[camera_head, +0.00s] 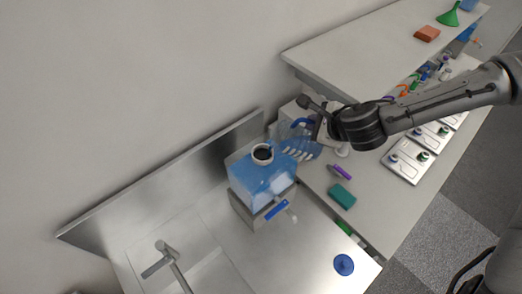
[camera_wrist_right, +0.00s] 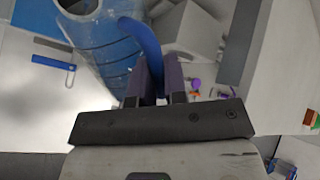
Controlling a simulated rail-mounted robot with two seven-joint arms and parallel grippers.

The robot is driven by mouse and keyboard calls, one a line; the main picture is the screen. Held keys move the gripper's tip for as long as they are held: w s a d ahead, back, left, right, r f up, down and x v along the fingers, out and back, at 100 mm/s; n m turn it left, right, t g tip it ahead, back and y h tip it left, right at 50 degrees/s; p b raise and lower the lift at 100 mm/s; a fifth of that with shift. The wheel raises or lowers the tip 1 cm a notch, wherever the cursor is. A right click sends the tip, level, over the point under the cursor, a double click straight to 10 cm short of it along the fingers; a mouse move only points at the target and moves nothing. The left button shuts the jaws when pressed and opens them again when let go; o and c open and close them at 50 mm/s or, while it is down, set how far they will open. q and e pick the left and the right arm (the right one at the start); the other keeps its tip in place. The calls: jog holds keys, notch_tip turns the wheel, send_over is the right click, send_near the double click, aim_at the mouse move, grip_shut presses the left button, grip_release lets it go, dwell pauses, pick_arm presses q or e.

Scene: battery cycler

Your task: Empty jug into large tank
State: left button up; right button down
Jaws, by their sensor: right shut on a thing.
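The large tank (camera_head: 262,178) is a translucent blue box with a round, dark, open mouth on top. It stands on a grey block beside the sink. The jug (camera_head: 304,149) is translucent blue with pale ribs and a blue handle. It is tilted right beside the tank's mouth; I cannot tell whether they touch. My right gripper (camera_head: 322,128) is shut on the jug's handle. In the right wrist view, the fingers (camera_wrist_right: 155,82) close around the blue handle (camera_wrist_right: 142,42), with the ribbed jug body (camera_wrist_right: 103,42) beyond. Liquid flow is not discernible. My left gripper is out of view.
A blue round cap (camera_head: 344,264) lies on the steel counter near its front edge. A teal block (camera_head: 342,196) and a purple item (camera_head: 340,172) lie right of the tank. The faucet (camera_head: 170,258) stands lower left. A raised shelf (camera_head: 370,50) is behind my right arm.

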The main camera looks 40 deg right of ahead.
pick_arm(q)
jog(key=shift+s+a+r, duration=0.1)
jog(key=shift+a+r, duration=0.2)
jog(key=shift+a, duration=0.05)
pick_arm(e)
jog(key=shift+w+a+h, duration=0.15)
jog(key=shift+a+h, duration=0.1)
jog(key=shift+h, duration=0.05)
pick_arm(q)
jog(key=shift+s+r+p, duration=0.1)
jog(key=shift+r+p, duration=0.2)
jog(key=shift+p, duration=0.25)
pick_arm(e)
jog(key=shift+w+a+n+g, duration=0.25)
jog(key=shift+n+g, duration=0.05)
jog(key=shift+g, duration=0.2)
